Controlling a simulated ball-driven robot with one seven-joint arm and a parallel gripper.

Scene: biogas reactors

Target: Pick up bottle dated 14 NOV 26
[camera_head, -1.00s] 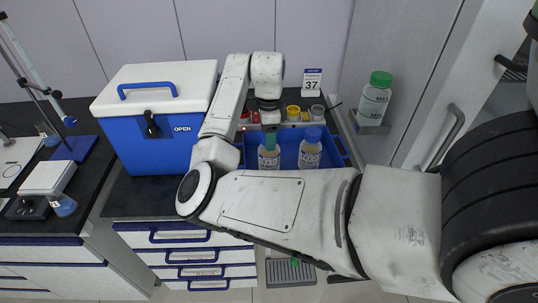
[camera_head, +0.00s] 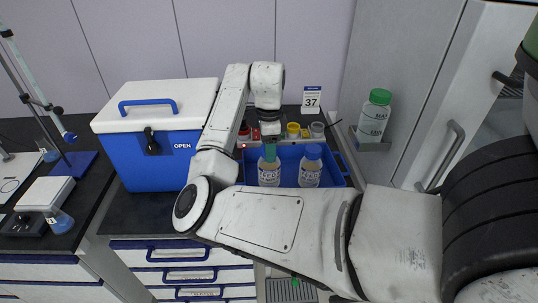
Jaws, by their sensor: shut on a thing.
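Two bottles with pale contents and printed labels stand in a blue tray (camera_head: 334,172). The left bottle (camera_head: 269,171) has a green-teal cap; the right bottle (camera_head: 310,167) has a blue cap. The label dates are too small for me to read. My gripper (camera_head: 270,148) points down over the left bottle and is shut on its cap. The bottle looks upright and within the tray area; I cannot tell whether its base touches the tray. My forearm hides the lower front of the tray.
A blue cooler (camera_head: 160,140) with a white lid stands left of the tray. Small coloured cups (camera_head: 293,130) and a "37" sign (camera_head: 312,98) are behind it. A green-capped bottle (camera_head: 374,117) sits on a wall shelf at right. Lab equipment (camera_head: 45,190) stands far left.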

